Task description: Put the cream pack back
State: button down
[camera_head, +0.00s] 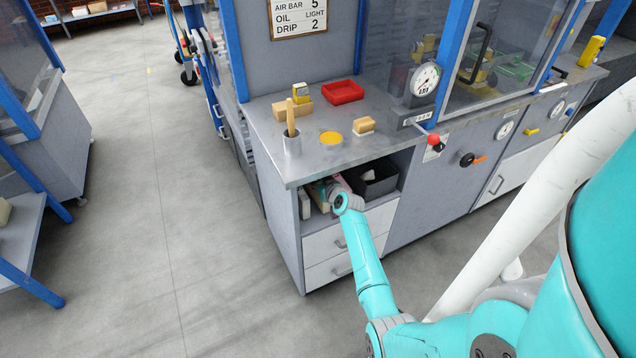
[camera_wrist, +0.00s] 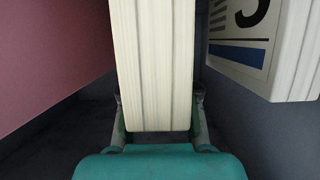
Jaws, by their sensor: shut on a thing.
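The cream pack (camera_wrist: 153,65) stands on edge in the middle of the wrist view, its ribbed pale edge facing the camera. My gripper (camera_wrist: 157,105) is shut on it, with one finger on each side. In the head view my gripper reaches into the open cubby under the counter, and its fingers are mostly hidden there. A white pack (camera_wrist: 285,50) with a blue stripe and a dark numeral stands to the right of the cream pack, with a gap between them. A pink surface (camera_wrist: 50,55) is on the left. Whether the cream pack touches the shelf is hidden.
A dark bin (camera_head: 373,182) fills the right of the cubby. A white item (camera_head: 304,204) stands at its left wall. The metal countertop (camera_head: 285,172) overhangs the cubby, and drawers (camera_head: 335,240) lie below.

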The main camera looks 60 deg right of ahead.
jog(key=shift+f, duration=0.25)
jog(key=c, duration=0.8)
grip_release()
jog(key=shift+f, duration=0.1)
jog(key=shift+c, duration=0.2)
